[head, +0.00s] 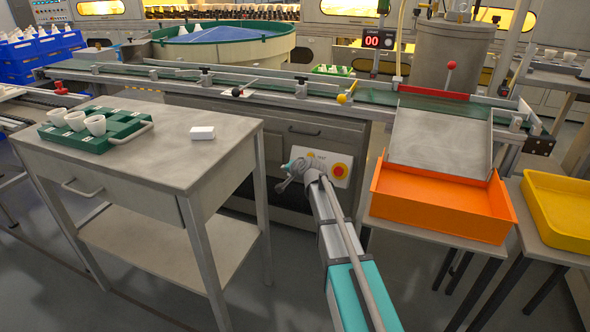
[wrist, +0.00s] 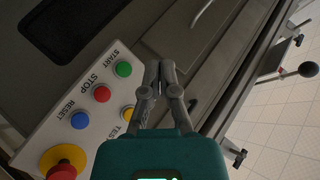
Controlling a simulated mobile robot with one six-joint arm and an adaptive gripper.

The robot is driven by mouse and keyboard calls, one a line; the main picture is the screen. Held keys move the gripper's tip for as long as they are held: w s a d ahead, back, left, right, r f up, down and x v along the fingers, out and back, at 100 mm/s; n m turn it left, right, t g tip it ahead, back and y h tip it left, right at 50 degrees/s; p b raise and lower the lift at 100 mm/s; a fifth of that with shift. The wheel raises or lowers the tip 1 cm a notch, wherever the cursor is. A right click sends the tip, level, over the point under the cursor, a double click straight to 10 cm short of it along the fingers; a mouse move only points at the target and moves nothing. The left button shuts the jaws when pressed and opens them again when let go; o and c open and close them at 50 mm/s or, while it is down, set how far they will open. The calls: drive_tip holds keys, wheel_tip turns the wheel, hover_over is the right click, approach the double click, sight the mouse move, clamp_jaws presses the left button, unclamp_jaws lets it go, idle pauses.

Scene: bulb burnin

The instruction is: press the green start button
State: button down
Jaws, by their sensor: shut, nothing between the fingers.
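The green start button (wrist: 124,69) is at the upper end of a pale control panel (wrist: 45,140) in the wrist view, beside the word START. My gripper (wrist: 160,68) is shut and empty, with its fingertips to the right of the green button in the picture. I cannot tell how far the tips are from the panel surface. In the head view my gripper (head: 283,181) is in front of the cabinet, left of the panel (head: 320,158). The green button cannot be made out there; my arm covers part of the panel.
The panel also carries a red stop button (wrist: 102,93), a blue reset button (wrist: 80,120), a yellow test button (wrist: 128,113) and a red emergency stop (wrist: 62,168). A grey table (head: 165,160) stands left, an orange tray (head: 440,205) right.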

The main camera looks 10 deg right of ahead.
drive_tip(key=w+d+f+b, duration=0.3)
drive_tip(key=w+f+b, duration=0.1)
drive_tip(key=w, duration=0.2)
drive_tip(key=shift+w+d+f, duration=0.2)
drive_tip(key=shift+w+d, duration=0.05)
drive_tip(key=shift+d, duration=0.1)
drive_tip(key=shift+w+d+f+b, duration=0.4)
drive_tip(key=shift+w+b, duration=0.1)
drive_tip(key=shift+w, duration=0.15)
idle(2.7)
drive_tip(key=shift+s+a+r, duration=0.1)
drive_tip(key=shift+s, duration=0.05)
drive_tip(key=shift+s+a+r+p, duration=0.25)
drive_tip(key=shift+s+r+p, duration=0.15)
drive_tip(key=shift+s, duration=0.1)
idle(0.6)
drive_tip(key=shift+s+a+r+p, duration=0.35)
drive_tip(key=shift+s+r+p, duration=0.05)
drive_tip(key=shift+s, duration=0.2)
drive_tip(key=shift+s+a+r+p, duration=0.4)
drive_tip(key=shift+s+p, duration=0.05)
drive_tip(key=shift+s, duration=0.2)
drive_tip(key=shift+s+a+r+p, duration=0.35)
drive_tip(key=shift+s+r+p, duration=0.05)
drive_tip(key=shift+s, duration=0.2)
drive_tip(key=shift+s, duration=0.1)
